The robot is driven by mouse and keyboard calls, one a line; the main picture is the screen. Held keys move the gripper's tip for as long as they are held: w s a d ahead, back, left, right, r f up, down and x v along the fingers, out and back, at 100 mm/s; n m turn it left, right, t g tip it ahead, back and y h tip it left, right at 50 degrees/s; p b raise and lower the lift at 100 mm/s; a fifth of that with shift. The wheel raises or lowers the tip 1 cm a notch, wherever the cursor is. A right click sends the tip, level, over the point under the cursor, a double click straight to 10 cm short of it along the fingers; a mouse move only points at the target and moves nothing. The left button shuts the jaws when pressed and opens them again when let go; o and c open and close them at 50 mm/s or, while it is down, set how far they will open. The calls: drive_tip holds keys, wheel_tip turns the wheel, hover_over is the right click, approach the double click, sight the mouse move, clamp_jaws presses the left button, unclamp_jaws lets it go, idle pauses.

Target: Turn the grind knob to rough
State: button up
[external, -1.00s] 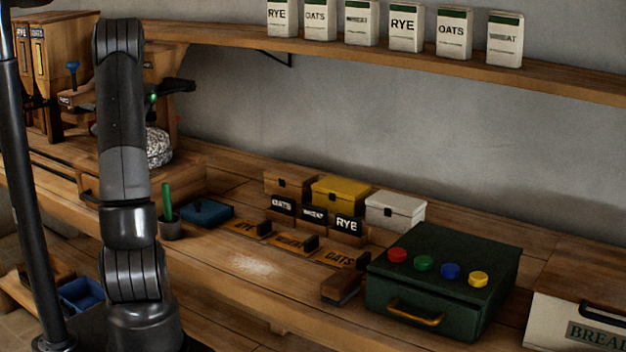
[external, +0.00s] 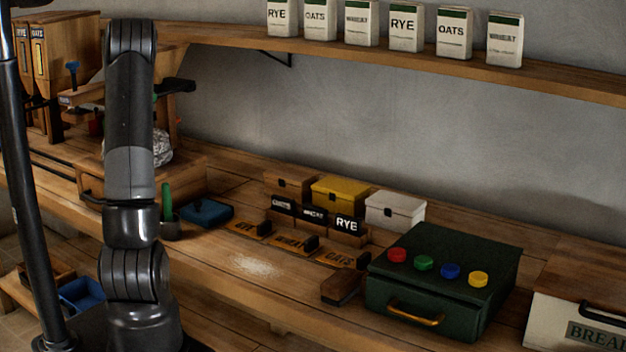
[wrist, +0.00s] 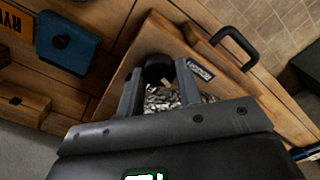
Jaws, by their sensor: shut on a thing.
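The mill is a wooden machine at the left of the bench, largely behind my arm in the external view. Its mottled grey part (external: 162,147) shows beside my arm. In the wrist view a dark round knob (wrist: 157,70) sits between my fingertips, beside a small dark label (wrist: 200,70) that I cannot read. My gripper (wrist: 158,80) is shut on this knob, with a finger on each side. Its pointing direction and setting are not clear. Speckled grey material (wrist: 162,98) shows between the fingers. My fingertips are hidden in the external view.
A wooden drawer with a black handle (wrist: 236,45) is near my gripper. A blue box (external: 207,212) and a dark cup with a green stick (external: 167,200) stand close by. Wooden hoppers (external: 62,55) are at the far left. A green case (external: 445,265) is far right.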

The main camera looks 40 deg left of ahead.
drive_tip(key=shift+n, duration=1.5)
drive_tip(key=o, duration=1)
drive_tip(key=shift+c, duration=0.2)
wheel_tip(320, 180, up, 11)
drive_tip(key=shift+s+f, duration=0.1)
